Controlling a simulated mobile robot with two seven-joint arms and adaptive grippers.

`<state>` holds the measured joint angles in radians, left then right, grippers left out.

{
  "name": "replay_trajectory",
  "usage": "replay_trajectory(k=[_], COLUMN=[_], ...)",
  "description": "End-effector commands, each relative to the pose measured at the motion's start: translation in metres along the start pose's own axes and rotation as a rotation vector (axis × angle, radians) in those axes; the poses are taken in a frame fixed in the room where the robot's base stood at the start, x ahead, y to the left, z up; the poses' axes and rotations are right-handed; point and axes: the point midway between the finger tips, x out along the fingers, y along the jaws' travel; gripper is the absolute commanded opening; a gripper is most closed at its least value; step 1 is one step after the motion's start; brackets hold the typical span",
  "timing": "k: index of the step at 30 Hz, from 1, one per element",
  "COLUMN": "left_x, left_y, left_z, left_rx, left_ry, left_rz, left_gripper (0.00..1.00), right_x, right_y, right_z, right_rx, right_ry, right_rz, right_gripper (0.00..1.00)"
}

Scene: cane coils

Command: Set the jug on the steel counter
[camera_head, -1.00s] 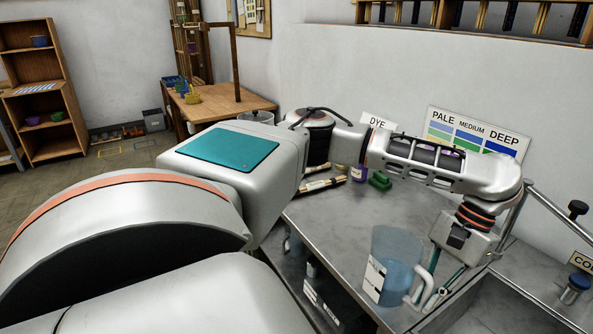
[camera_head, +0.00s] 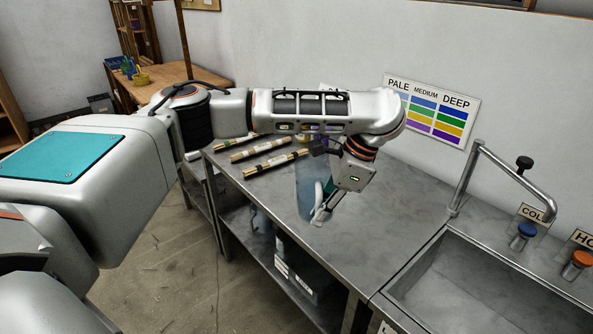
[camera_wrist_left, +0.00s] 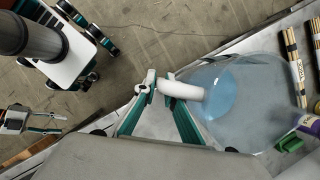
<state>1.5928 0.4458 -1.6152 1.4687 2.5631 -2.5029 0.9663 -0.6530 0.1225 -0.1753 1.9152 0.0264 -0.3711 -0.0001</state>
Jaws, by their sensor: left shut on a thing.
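The clear jug (camera_head: 308,188) with bluish liquid is at the steel counter (camera_head: 290,215), over its top left of the sink. It looks upright; whether its base touches the counter I cannot tell. My left gripper (camera_head: 322,208) is shut on the jug's white handle, and the wrist hides part of the jug. In the left wrist view the jug (camera_wrist_left: 245,105) is beside the left fingers (camera_wrist_left: 152,88), its handle (camera_wrist_left: 182,89) between them.
Cane bundles (camera_head: 268,160) lie on the counter's back left. A dye container (camera_wrist_left: 308,122) and a green object (camera_wrist_left: 290,143) are near the jug. The sink (camera_head: 490,285) and tap (camera_head: 466,178) are at right. The counter's front is clear.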

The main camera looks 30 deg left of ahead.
Motion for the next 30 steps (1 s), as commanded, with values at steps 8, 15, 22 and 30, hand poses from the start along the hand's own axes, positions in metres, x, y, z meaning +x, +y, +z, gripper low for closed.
replay_trajectory(k=[8,15,22,30], left_x=[-0.034,-0.059,-0.079,-0.095], left_y=[-0.034,-0.062,-0.086,-0.11], left_z=[-0.009,-0.009,-0.004,0.006], left_rx=[0.519,0.885,1.18,1.433], left_ry=[0.007,0.014,0.019,0.024], left_rz=[-0.222,-0.377,-0.501,-0.608], left_gripper=[0.0,0.0,0.0,0.0], right_x=[-0.001,-0.001,-0.001,-0.001], right_y=[0.0,0.0,0.0,0.0], right_z=[0.002,0.002,0.002,0.002], right_rx=[0.0,0.0,0.0,0.001], right_ry=[-0.003,-0.004,-0.004,-0.005], right_rz=[0.0,0.0,0.0,0.0], right_gripper=[0.4,0.4,0.4,0.4])
